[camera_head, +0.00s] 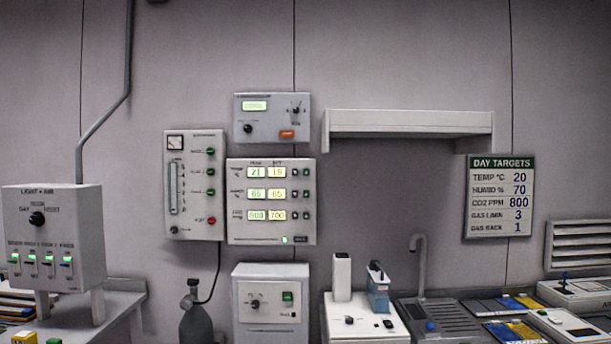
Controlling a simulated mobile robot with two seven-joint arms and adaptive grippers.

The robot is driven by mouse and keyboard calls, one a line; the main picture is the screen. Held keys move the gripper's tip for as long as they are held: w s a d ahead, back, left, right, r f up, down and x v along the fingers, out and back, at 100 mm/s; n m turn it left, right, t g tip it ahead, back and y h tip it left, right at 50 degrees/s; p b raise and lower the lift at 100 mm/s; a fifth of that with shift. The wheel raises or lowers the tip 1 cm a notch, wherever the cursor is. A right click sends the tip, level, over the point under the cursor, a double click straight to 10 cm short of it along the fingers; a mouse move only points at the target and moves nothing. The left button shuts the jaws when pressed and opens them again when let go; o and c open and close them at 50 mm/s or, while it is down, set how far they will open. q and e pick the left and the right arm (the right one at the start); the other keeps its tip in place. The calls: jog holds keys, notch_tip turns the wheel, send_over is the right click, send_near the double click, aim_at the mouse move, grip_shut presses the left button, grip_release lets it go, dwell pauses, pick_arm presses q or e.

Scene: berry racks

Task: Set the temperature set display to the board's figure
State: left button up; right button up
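The climate panel (271,235) is mounted on the wall near the middle, with rows of lit displays in two columns. The top row is the temperature row. Its left display (256,172) appears to read 21, and its set display (277,172) appears to read 18. Small buttons (295,172) sit to the right of each row. The DAY TARGETS board (499,197) hangs on the wall at the right and gives TEMP °C 20, HUMID % 70, CO2 PPM 800, GAS L/MIN 3 and GAS RACK 1. Neither gripper is in view.
A gauge panel (193,230) and an upper control box (272,142) adjoin the climate panel. A light box (53,255) stands at left. A white cabinet (271,330) and gas bottle (196,325) stand below. A wall shelf (409,118) juts out at right.

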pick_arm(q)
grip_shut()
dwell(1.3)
